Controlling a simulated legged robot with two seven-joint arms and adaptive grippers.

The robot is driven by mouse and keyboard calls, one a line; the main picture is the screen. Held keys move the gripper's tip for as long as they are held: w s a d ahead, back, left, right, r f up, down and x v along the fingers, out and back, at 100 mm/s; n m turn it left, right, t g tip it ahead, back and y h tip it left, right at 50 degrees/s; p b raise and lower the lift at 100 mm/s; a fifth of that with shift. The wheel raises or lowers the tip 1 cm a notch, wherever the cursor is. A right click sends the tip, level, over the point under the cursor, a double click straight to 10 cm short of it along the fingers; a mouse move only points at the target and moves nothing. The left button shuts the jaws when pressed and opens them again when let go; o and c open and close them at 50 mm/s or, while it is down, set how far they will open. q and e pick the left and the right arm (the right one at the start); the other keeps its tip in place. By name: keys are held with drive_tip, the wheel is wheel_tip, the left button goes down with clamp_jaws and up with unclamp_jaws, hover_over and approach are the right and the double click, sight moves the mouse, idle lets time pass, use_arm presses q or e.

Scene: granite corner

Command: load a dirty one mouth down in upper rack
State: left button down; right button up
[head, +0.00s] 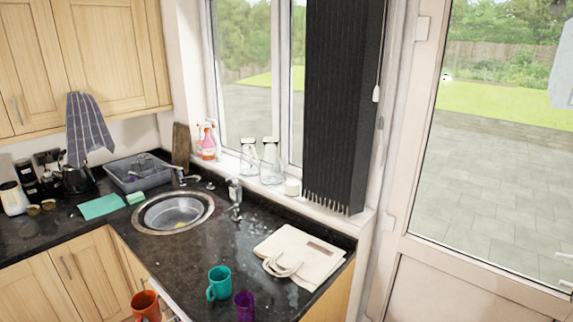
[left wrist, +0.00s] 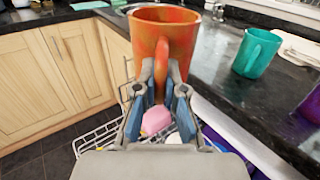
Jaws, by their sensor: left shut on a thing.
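An orange mug (left wrist: 160,35) with darker reddish patches is upright, mouth up, in the left wrist view. My left gripper (left wrist: 164,92) is shut on its handle and holds it in front of the counter edge. The orange mug also shows at the bottom of the head view (head: 146,307), cut off by the frame. A wire rack (left wrist: 98,141) is below the gripper, partly hidden by it. A pink item (left wrist: 155,121) and a white item partly show in it. A teal mug (head: 219,283) and a purple cup (head: 244,305) stand on the counter. My right gripper is not in view.
The dark counter (head: 185,250) holds a round sink (head: 174,211), a grey dish tub (head: 137,172) and a cream bag (head: 303,256). Glass jars (head: 271,162) stand on the windowsill. Wooden cupboard fronts (left wrist: 70,60) are left of the rack.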

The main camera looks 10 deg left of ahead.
use_arm(q)
drive_tip(key=w+d+f+m+t+h+p, duration=0.15)
drive_tip(key=d+m+h+p, duration=0.55)
drive_tip(key=d, duration=1)
drive_tip(key=w+d+f+m+h+p, duration=0.15)
drive_tip(key=d+m+p, duration=0.35)
drive_tip(key=d+m, duration=0.85)
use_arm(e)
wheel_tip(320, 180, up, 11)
use_arm(q)
drive_tip(key=d+r+n+b, duration=0.3)
drive_tip(key=r+n+b, duration=0.3)
drive_tip(key=n, duration=0.9)
drive_tip(key=shift+s+d+r+y+b, duration=0.15)
drive_tip(key=shift+s+d+y+b, duration=0.15)
drive_tip(key=shift+y, duration=0.15)
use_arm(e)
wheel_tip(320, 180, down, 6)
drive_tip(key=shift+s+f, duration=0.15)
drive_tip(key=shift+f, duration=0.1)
